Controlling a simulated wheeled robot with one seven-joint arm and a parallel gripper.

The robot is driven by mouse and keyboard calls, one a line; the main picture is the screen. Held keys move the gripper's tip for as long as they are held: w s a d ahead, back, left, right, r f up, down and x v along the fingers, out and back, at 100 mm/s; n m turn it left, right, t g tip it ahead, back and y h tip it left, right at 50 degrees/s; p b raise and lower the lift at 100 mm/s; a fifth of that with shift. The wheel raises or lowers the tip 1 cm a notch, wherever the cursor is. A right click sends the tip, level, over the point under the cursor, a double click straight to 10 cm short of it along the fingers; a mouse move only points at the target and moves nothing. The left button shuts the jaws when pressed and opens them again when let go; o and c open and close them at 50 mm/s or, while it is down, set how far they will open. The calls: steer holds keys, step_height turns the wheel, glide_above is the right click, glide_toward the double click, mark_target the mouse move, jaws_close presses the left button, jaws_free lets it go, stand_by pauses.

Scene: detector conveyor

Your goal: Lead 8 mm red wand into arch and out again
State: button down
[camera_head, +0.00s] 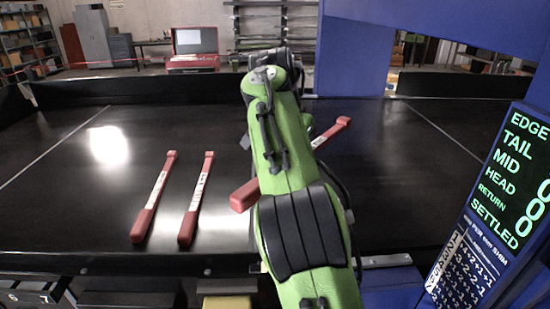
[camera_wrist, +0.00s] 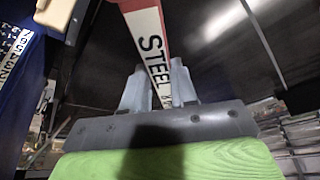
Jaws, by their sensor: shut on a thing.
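A red wand with a white label lies across my gripper. In the head view its thick end (camera_head: 244,195) shows left of my arm and its thin end (camera_head: 330,133) right of it; my arm hides the middle. In the wrist view the wand's label (camera_wrist: 152,48) reads "STEEL" and part of an 8. My gripper (camera_wrist: 160,84) is shut on this wand; the head view hides the fingers behind my arm. The blue arch (camera_head: 355,55) stands over the belt at the right, with the wand's thin end pointing toward it.
Two more red wands, a left one (camera_head: 154,197) and a right one (camera_head: 196,199), lie on the black belt (camera_head: 80,180). A display panel (camera_head: 513,185) with green words and zeros stands at the front right. The belt's far left is clear.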

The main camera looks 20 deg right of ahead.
steer(key=s+d+p, duration=0.1)
steer(key=s+d, duration=0.2)
steer(key=d, duration=0.7)
steer(key=s+d+p, duration=0.1)
steer(key=s+d, duration=0.2)
steer(key=d, duration=0.7)
steer(key=s+d+p, duration=0.1)
steer(key=s+d, duration=0.3)
steer(key=d, duration=0.6)
steer(key=w+a, duration=0.4)
steer(key=a, duration=0.8)
steer(key=w+a, duration=0.4)
steer(key=a, duration=0.9)
steer(key=w+a, duration=0.4)
steer(key=a, duration=0.9)
steer(key=shift+w+a+b, duration=0.2)
steer(key=shift+w+b, duration=0.1)
steer(key=shift+w, duration=0.05)
